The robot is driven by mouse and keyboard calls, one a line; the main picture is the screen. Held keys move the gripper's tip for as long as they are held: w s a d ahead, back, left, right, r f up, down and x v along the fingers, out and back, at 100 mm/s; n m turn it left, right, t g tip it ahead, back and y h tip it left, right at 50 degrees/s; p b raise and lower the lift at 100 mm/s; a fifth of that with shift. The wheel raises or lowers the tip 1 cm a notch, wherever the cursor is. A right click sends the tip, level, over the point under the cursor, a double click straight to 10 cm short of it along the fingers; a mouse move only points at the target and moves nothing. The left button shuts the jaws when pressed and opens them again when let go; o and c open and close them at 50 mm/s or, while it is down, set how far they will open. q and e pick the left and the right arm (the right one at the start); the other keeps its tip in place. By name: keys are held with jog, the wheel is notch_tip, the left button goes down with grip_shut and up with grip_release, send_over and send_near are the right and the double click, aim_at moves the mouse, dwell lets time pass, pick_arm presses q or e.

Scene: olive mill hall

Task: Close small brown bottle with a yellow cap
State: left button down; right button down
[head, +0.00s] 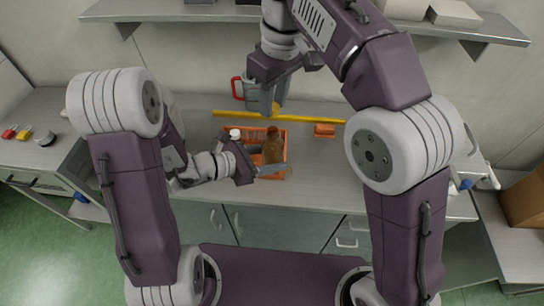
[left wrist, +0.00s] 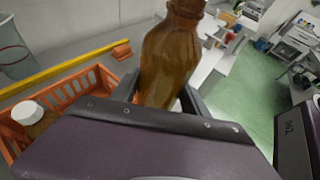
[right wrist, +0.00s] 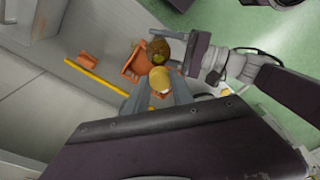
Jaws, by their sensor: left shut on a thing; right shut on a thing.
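The brown bottle (head: 271,151) stands about upright, seen over the orange crate in the head view. My left gripper (head: 268,168) is shut on its body; the bottle is also between the fingers in the left wrist view (left wrist: 168,60). My right gripper (head: 272,98) is shut on the yellow cap (head: 270,109), behind the bottle in the head view. In the right wrist view the cap (right wrist: 160,80) sits between the fingertips, apart from the bottle's top (right wrist: 159,48). That top looks uncapped from above. The top edge of the left wrist view cuts off the bottle's mouth.
The orange crate (left wrist: 68,92) holds a white-capped bottle (left wrist: 27,113). A yellow bar (head: 310,120) lies behind it, with an orange block (head: 324,131) to the right. A grey jug with a red handle (head: 237,88) stands at the back.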

aim_at(272, 130)
jog(key=shift+f, duration=2)
jog(key=shift+f, duration=0.85)
jog(key=shift+f, duration=0.55)
